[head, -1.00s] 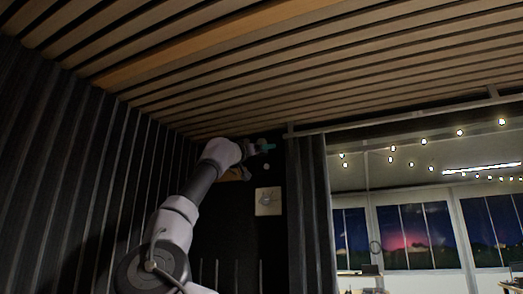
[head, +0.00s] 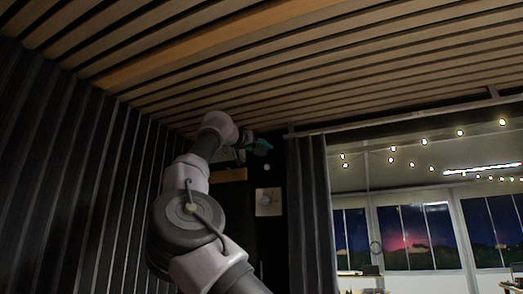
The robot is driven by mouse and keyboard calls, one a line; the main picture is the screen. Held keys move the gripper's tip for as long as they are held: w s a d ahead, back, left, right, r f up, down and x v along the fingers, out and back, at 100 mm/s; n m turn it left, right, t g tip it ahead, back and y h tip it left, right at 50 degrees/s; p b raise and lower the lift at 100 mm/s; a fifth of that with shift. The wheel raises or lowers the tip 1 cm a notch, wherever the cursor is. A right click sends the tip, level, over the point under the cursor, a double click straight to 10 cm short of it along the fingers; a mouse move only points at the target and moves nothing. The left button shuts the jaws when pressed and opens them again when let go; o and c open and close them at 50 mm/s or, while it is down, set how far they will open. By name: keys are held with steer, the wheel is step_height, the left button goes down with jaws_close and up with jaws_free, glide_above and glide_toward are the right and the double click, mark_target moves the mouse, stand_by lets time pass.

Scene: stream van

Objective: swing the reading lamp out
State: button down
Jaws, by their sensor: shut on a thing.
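My arm reaches up from the lower middle to the dark back wall in the head view. My gripper (head: 249,147) is small and dim at its end, left of the dark curtain. It is shut on a small teal piece (head: 263,145), which I take to be part of the reading lamp. The lamp's joint and mount cannot be made out, and my wrist hides part of that area.
A pale square plate (head: 268,202) is on the back wall below my gripper. A wooden ledge (head: 236,174) is behind my arm. Slatted ceiling (head: 330,75) lies close above, dark panelling (head: 70,170) is at left, and a curtain (head: 307,190) is at right.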

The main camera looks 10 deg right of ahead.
steer(key=shift+s+r+g+y, duration=0.15)
steer(key=shift+r+g+y, duration=0.05)
steer(key=shift+g+y, duration=0.45)
steer(key=shift+a+n, duration=0.15)
steer(key=shift+n, duration=0.15)
steer(key=shift+c, duration=1.1)
jaws_free()
steer(key=shift+f, duration=0.1)
